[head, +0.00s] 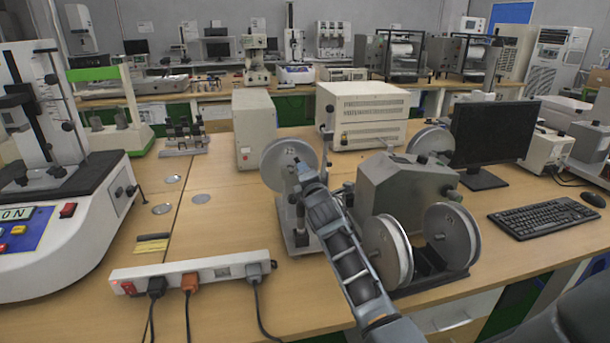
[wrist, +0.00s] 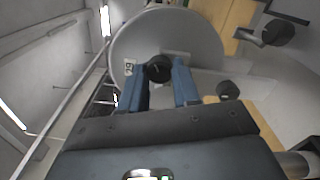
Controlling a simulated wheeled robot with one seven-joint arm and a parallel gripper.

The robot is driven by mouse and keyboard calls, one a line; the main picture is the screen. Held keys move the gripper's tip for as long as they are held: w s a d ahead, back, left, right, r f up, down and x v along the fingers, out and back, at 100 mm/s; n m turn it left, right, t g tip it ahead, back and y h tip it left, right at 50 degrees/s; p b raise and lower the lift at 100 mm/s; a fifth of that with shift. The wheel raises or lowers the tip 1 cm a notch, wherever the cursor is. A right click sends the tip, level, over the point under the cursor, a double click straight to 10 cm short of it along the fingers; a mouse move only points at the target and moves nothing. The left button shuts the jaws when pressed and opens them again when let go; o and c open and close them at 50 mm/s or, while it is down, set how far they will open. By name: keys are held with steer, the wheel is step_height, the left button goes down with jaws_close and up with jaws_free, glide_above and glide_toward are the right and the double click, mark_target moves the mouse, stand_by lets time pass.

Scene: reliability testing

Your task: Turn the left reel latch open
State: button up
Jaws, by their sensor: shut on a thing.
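The left reel (head: 282,160) is a grey disc on a stand on the wooden bench, left of a grey machine housing. It fills the upper middle of the wrist view (wrist: 195,35). The reel latch (wrist: 158,67) is a black knob at the reel's centre. My gripper (wrist: 161,74) has its two blue fingers on either side of the latch and is shut on it. In the head view my arm comes up from the lower right, and the gripper (head: 304,174) is at the reel's face. The latch is hidden there.
The grey machine housing (head: 400,190) and two front reels (head: 388,250) (head: 453,236) stand close to the right of my arm. A white power strip (head: 195,272) with cords lies at front left. A monitor (head: 492,132) and keyboard (head: 545,217) are at right. Bench left of the reel stand is mostly clear.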

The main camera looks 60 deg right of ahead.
steer(key=o, duration=1.1)
steer(key=shift+c, duration=0.2)
steer(key=v, duration=0.7)
steer(key=shift+s+a, duration=0.25)
steer(key=shift+s, duration=0.05)
